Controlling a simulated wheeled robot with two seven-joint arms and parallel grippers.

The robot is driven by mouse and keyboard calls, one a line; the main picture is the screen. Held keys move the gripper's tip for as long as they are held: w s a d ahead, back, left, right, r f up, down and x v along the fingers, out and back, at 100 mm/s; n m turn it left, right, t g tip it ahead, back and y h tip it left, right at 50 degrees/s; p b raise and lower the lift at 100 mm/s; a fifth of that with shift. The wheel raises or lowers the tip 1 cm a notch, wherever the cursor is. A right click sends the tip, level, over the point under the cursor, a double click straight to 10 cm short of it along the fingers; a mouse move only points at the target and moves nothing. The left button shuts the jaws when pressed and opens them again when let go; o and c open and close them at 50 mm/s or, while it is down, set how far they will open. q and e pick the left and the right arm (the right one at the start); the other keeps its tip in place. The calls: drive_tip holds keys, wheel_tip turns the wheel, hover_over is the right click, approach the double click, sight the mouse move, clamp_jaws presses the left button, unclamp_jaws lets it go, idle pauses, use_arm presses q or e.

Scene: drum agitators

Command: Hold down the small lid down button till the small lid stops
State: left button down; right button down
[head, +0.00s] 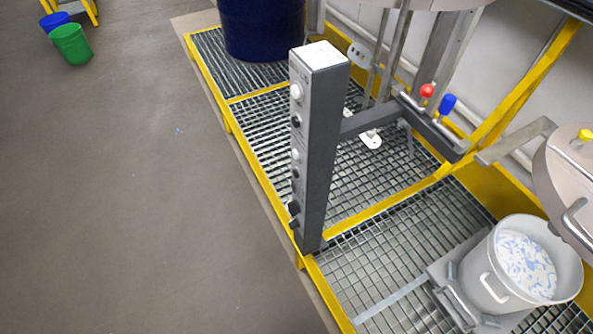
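A tall grey control post (323,150) stands upright near the middle of the head view, on the edge of the grating platform. Its left face carries a column of white and black buttons, including a white one near the top (296,91), a black one below it (296,121) and another white one (296,155). I cannot read which is the small lid down button. The round small lid (565,170) hangs at the right edge, partly cut off, above a grey pot (510,262). A gap shows between lid and pot. Neither gripper is in view.
Yellow-edged grating (380,285) lies under the post and pot. A dark blue drum (262,25) stands behind. A red knob (427,90) and a blue knob (447,103) sit on a grey bar. Open floor (130,200) lies left, with green (71,43) and blue buckets (53,21).

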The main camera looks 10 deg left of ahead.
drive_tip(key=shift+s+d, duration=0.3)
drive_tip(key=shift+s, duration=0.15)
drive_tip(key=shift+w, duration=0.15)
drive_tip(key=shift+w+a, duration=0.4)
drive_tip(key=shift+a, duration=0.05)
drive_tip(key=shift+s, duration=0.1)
